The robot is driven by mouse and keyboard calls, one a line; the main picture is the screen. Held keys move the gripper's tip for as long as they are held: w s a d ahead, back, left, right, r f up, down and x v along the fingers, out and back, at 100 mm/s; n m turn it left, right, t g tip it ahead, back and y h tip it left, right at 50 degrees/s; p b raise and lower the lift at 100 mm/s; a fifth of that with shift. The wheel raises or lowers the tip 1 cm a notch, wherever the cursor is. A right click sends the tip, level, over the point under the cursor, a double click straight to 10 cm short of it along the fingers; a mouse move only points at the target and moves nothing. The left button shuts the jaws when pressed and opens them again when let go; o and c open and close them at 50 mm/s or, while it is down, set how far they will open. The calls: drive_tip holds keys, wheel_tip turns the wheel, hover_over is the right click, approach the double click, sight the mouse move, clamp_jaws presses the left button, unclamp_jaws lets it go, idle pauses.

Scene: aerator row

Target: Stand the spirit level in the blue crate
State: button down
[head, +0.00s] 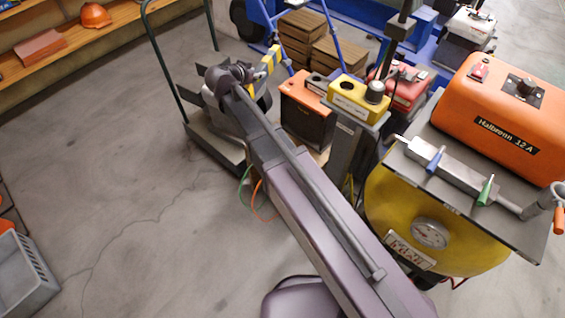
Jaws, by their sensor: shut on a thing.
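My arm reaches away from the camera to the upper middle of the head view. My gripper (257,76) is at its far end, small and partly hidden by my wrist. It is shut on a short yellow piece with dark bands (271,58), which looks like the spirit level. The piece is tilted, its upper end leaning right, in front of blue bars. I cannot tell whether it touches anything below. I cannot make out a blue crate for certain.
A flat trolley (213,146) stands below my gripper. An orange box (307,112) and a yellow-topped unit (357,99) stand close to its right. An orange machine (505,110) is at right. A grey crate (25,275) is lower left.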

drive_tip(key=s+a+f+b, duration=0.2)
drive_tip(key=f+b, duration=0.9)
drive_tip(key=s+a+f+b, duration=0.2)
drive_tip(key=s+f+b, duration=0.1)
drive_tip(key=f+b, duration=0.7)
drive_tip(key=s+a+f+b, duration=0.2)
drive_tip(key=f+b, duration=0.9)
drive_tip(key=f, duration=0.2)
drive_tip(key=shift+s+a+y+b, duration=0.3)
drive_tip(key=shift+s+a+y, duration=0.05)
drive_tip(key=shift+a+y, duration=0.05)
drive_tip(key=w+d, duration=0.2)
drive_tip(key=w, duration=0.3)
drive_tip(key=w+d+f+b, duration=0.1)
drive_tip(key=w, duration=0.4)
drive_tip(key=w+d, duration=0.2)
drive_tip(key=w, duration=0.3)
drive_tip(key=shift+d+f, duration=0.2)
drive_tip(key=shift+d, duration=0.15)
drive_tip(key=shift+f+b, duration=0.1)
drive_tip(key=shift+b, duration=0.25)
drive_tip(key=shift+f+b, duration=1.65)
drive_tip(key=shift+f, duration=0.05)
drive_tip(key=shift+c, duration=1.5)
unclamp_jaws()
